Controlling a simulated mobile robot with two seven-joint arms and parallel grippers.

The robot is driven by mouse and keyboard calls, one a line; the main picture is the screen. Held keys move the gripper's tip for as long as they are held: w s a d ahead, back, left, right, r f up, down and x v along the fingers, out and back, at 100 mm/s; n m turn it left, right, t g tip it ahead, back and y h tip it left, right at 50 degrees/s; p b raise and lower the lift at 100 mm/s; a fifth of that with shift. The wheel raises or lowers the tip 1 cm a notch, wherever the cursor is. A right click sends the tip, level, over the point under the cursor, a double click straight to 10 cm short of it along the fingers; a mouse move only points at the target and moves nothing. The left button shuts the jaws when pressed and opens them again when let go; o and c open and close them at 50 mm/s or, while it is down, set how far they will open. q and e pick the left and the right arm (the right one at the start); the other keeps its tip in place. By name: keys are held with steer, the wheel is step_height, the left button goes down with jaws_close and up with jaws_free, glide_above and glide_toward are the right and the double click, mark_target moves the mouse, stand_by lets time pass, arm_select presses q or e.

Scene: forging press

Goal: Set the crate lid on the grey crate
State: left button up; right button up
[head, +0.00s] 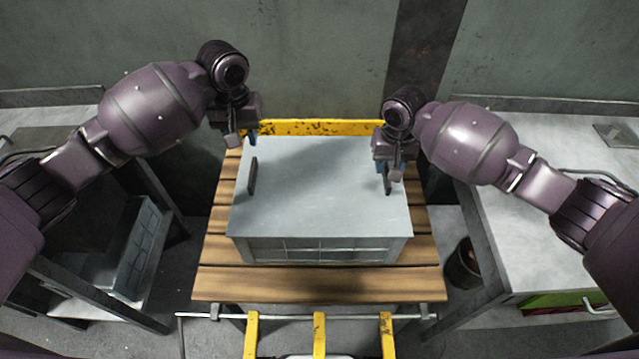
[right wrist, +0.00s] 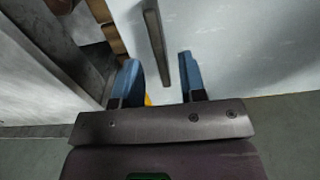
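The crate lid (head: 318,190) is a flat pale grey panel with two dark upright bar handles. It lies over the grey crate (head: 320,250), whose ribbed front shows below the lid's front edge; it looks level and square, with no clear gap. My left gripper (head: 250,138) is at the lid's back left corner, apart from the left handle (head: 252,176); its finger opening is not clear. My right gripper (head: 391,166) is by the right handle (head: 388,181). In the right wrist view, its blue fingers (right wrist: 160,80) are open, with the handle (right wrist: 155,45) just beyond the tips, not gripped.
The crate stands on a slatted wooden table (head: 320,284) with a yellow rail (head: 320,127) behind it. A metal bench (head: 540,190) is at the right and a dark shelf unit (head: 100,250) at the left. A bucket (head: 463,266) stands on the floor at right.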

step_height(320, 180, up, 9)
stand_by(0.3)
stand_by(0.5)
